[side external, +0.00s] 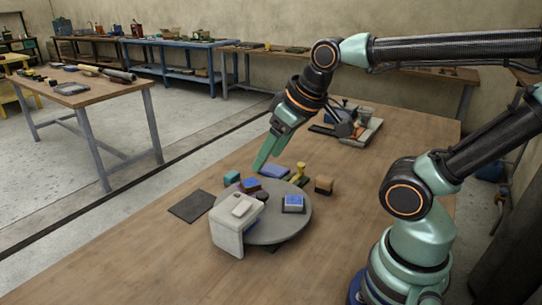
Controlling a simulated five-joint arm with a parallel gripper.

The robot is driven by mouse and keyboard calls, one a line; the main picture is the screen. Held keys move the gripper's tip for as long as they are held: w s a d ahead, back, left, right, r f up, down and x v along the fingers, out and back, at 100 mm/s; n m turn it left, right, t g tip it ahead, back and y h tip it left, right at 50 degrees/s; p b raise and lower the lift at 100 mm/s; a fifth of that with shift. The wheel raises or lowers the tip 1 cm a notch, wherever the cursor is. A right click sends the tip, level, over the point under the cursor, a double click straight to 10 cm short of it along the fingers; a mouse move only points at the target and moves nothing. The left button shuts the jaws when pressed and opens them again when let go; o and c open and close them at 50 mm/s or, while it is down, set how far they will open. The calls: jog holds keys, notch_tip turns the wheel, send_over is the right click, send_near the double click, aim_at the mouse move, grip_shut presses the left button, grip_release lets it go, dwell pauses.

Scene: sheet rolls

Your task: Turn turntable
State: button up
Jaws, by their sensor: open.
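A round grey turntable (277,230) stands on the wooden table. It carries a light grey block-like piece (230,236) at its front left edge, a small blue-topped item (293,202) at the right, and small dark items near its left rim. My gripper (262,168) points down and left, above the back of the turntable.
Behind the turntable are a blue pad (275,171), a yellow stamp-like piece (300,172), a brown block (324,184) and a teal block (231,177). A dark flat mat (191,206) lies left. A tray with tools (352,127) is farther back. The front left table is clear.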

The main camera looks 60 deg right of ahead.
jog(key=shift+o, duration=0.5)
jog(key=n+g, duration=0.6)
jog(key=n, duration=0.9)
send_over(262, 194)
notch_tip(262, 194, down, 7)
notch_tip(262, 194, down, 12)
jog(key=shift+r, duration=0.1)
grip_shut()
